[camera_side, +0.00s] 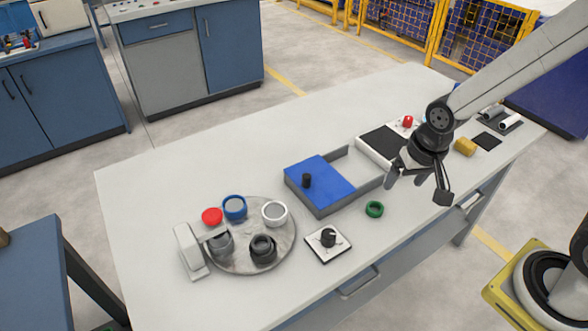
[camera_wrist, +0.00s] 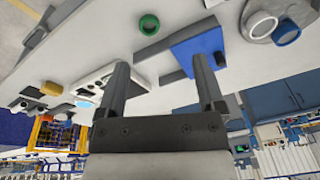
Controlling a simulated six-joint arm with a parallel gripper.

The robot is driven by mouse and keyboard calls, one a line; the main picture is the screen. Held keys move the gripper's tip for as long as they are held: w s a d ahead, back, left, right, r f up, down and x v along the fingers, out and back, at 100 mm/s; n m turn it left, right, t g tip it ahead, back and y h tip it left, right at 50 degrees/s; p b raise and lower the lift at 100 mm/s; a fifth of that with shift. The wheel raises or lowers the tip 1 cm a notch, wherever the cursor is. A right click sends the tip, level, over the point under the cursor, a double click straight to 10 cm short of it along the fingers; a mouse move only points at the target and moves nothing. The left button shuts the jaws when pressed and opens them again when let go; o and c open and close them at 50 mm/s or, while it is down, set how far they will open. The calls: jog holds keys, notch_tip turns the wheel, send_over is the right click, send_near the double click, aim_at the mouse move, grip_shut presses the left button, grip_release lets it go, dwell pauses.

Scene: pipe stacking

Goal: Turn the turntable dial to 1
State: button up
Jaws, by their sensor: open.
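The turntable dial (camera_side: 328,238) is a black knob on a small white square plate near the front edge of the table; its setting is too small to read. The grey round turntable (camera_side: 285,255) to its left carries a white ring, a blue ring and dark grey cylinders; part of it shows in the wrist view (camera_wrist: 262,28). My gripper (camera_side: 414,180) is open and empty above the table, to the right of the dial and apart from it. Its two fingers stand wide apart in the wrist view (camera_wrist: 160,80). The dial is not clearly visible in the wrist view.
A blue-lidded box (camera_side: 325,182) with a black knob stands behind the dial. A green ring (camera_side: 374,209) lies between dial and gripper. A grey bracket (camera_side: 190,252) with a red cap (camera_side: 212,216) stands at the turntable's left. A yellow cylinder (camera_side: 465,147) lies far right.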

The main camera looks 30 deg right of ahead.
jog(key=w+a+f+m+g, duration=0.1)
jog(key=w+a+f+m, duration=0.35)
jog(key=m, duration=0.55)
jog(key=m+g, duration=0.1)
jog(key=m, duration=0.8)
send_over(329, 233)
jog(key=d, duration=0.1)
notch_tip(329, 233, down, 5)
jog(key=shift+s+r, duration=0.15)
jog(key=shift+a+f+m, duration=0.45)
jog(key=shift+a+m, duration=0.05)
jog(key=shift+m, duration=0.3)
jog(key=shift+f, duration=0.15)
jog(key=shift+f, duration=3.75)
grip_shut()
